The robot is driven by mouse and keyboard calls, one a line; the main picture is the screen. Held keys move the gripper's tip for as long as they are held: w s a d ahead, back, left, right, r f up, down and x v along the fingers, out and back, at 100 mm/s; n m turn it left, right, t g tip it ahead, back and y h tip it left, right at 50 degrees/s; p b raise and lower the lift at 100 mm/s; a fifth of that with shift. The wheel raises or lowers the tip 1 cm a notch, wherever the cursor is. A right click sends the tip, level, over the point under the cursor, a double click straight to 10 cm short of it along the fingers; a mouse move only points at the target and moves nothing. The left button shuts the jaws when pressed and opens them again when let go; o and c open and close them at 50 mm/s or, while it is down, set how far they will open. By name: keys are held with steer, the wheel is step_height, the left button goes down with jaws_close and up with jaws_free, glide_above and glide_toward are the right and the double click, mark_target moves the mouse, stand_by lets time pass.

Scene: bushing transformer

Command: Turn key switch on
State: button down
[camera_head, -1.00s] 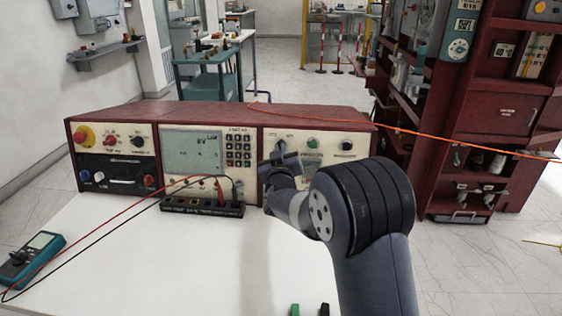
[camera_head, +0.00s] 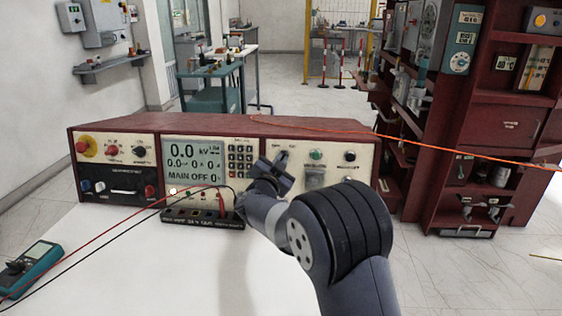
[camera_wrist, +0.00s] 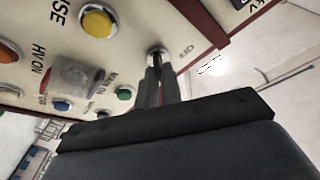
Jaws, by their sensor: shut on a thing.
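My gripper (camera_head: 272,166) is at the right section of the red console's front panel. In the wrist view its two dark fingers (camera_wrist: 158,72) are close together, with their tips on the key switch (camera_wrist: 157,52). The word OFF stands to the right of the switch. In the head view my gripper hides the switch. The console's display (camera_head: 196,162) is lit and reads 0.0 kV and MAIN OFF.
A yellow button (camera_wrist: 96,22), a clear cover (camera_wrist: 76,74) and a green button (camera_wrist: 124,94) share the panel. A black terminal strip (camera_head: 203,217) with red and black leads lies before the console. A teal multimeter (camera_head: 30,265) lies at left.

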steer(key=shift+a+r+m+g+h+p, duration=0.1)
steer(key=shift+m+g+h+p, duration=0.25)
steer(key=shift+m, duration=1.05)
steer(key=c, duration=1.6)
jaws_free()
steer(key=v, duration=1)
steer(key=shift+s+a, duration=0.15)
steer(key=shift+s, duration=0.2)
steer(key=shift+w, duration=0.1)
